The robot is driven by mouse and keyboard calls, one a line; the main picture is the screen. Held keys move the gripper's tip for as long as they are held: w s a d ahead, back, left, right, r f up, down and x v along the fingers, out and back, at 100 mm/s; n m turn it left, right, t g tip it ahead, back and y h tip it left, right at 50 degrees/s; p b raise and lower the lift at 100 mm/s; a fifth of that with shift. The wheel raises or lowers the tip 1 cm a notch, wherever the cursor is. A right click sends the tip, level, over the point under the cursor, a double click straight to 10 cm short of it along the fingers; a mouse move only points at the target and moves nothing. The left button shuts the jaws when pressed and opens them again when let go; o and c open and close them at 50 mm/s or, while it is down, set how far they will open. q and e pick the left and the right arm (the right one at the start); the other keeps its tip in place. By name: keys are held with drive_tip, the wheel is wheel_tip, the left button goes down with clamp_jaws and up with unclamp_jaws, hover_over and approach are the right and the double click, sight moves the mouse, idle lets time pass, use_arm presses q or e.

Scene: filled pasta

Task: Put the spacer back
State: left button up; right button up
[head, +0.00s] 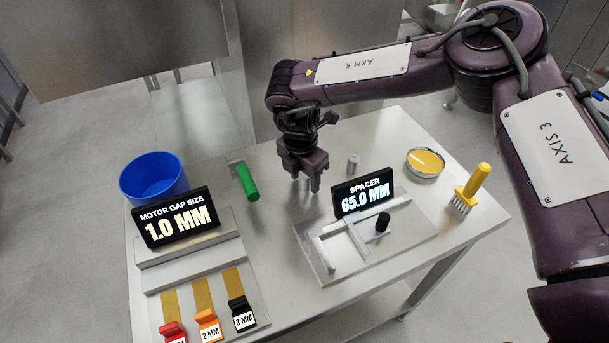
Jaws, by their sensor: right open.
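A black display reading "SPACER 65.0 MM" (363,193) stands at the back of a grey metal fixture plate (408,240). Light metal bars (335,250) and a black knob (383,222) sit on the plate. A small grey cylinder (353,163) stands upright on the table behind the display. I cannot tell for sure which of these parts is the spacer. My right gripper (312,187) points down over the table, left of the display and apart from the cylinder. It is open, and I see nothing between its fingers. My left gripper is not in view.
A green-handled tool (248,182) lies left of my right gripper. A blue bowl (152,176) and a "MOTOR GAP SIZE 1.0 MM" display (176,218) are at left, with coloured tabs (208,325) in front. A yellow-filled dish (426,161) and yellow brush (472,188) are at right.

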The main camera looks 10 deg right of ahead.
sight(301, 177)
drive_tip(key=shift+r, duration=0.6)
wheel_tip(301, 177, up, 11)
drive_tip(key=a+b, duration=0.1)
drive_tip(key=b, duration=0.1)
drive_tip(key=shift+s, duration=0.3)
drive_tip(key=shift+r, duration=0.1)
